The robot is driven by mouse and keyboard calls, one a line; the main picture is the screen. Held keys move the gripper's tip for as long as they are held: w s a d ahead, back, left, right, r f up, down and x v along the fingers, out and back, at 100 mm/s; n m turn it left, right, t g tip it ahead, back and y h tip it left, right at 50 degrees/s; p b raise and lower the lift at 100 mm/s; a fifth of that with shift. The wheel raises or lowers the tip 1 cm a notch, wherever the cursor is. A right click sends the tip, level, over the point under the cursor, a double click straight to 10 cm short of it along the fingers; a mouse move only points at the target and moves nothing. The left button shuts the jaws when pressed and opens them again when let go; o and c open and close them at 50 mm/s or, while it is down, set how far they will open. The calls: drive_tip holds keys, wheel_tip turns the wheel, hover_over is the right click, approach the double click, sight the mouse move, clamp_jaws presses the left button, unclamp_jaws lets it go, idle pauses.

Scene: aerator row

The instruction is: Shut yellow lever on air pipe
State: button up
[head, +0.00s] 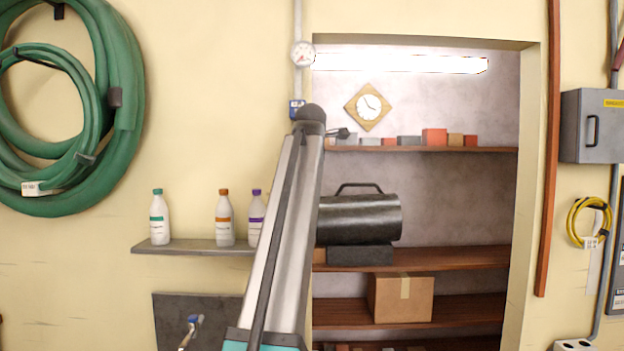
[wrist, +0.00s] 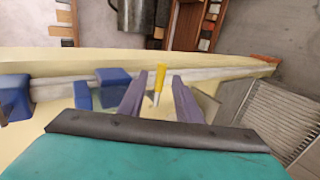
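In the wrist view the yellow lever (wrist: 160,72), a yellow grip on a pale stem, stands between the two fingers of my gripper (wrist: 157,78). The gripper is open, with a gap on each side of the lever. The pale air pipe (wrist: 50,90) runs across the picture behind the fingers. A blue valve part (wrist: 112,84) sits just left of the left finger. In the head view the air pipe (head: 298,22) comes down the wall to a blue fitting (head: 296,108).
A gauge (head: 303,54) is on the pipe. A shelf (head: 180,248) with several bottles stands left of my arm. To the right is an alcove with shelves (head: 450,258), holding a dark cylinder (head: 360,217) and a cardboard box (head: 401,298). A green hose (head: 128,100) hangs at left.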

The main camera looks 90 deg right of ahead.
drive_tip(key=p+v, duration=0.2)
drive_tip(key=v, duration=0.8)
drive_tip(key=shift+a, duration=0.2)
drive_tip(key=shift+r, duration=0.1)
idle(0.4)
